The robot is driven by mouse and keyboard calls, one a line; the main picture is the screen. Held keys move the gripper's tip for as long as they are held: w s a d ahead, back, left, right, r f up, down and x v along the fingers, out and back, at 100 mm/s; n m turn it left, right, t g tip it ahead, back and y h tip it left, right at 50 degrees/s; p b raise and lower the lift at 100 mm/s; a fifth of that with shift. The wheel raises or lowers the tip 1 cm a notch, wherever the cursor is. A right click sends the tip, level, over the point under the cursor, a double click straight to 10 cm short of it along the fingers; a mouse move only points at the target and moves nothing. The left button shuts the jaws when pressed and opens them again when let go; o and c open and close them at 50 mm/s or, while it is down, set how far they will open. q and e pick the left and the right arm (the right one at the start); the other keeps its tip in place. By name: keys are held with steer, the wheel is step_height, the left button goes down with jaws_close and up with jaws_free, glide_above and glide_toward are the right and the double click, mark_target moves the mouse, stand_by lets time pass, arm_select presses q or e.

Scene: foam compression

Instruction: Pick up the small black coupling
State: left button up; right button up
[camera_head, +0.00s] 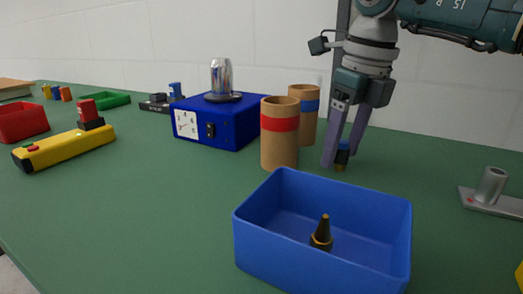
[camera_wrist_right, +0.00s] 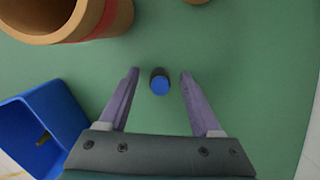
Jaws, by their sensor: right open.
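A small black coupling (camera_head: 342,157) with a blue top and a brass-coloured lower end stands upright on the green table, just right of the cardboard tubes. My right gripper (camera_head: 341,154) points down over it, with one finger on each side. In the right wrist view the coupling's blue end (camera_wrist_right: 160,85) shows between the two purple fingers of the gripper (camera_wrist_right: 159,76), with gaps on both sides. The right gripper is open and holds nothing. A black, pointed piece with a brass-coloured ring (camera_head: 321,235) stands inside the blue bin (camera_head: 320,271). My left gripper is out of view.
A cardboard tube with a red band (camera_head: 280,150) and one with a blue band (camera_head: 309,124) stand left of the gripper. A blue box (camera_head: 235,127) is behind them. A grey metal fitting (camera_head: 492,188) lies at the right. The table between fitting and gripper is clear.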

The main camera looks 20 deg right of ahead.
steer(key=shift+c, duration=0.3)
jaws_close()
stand_by(0.3)
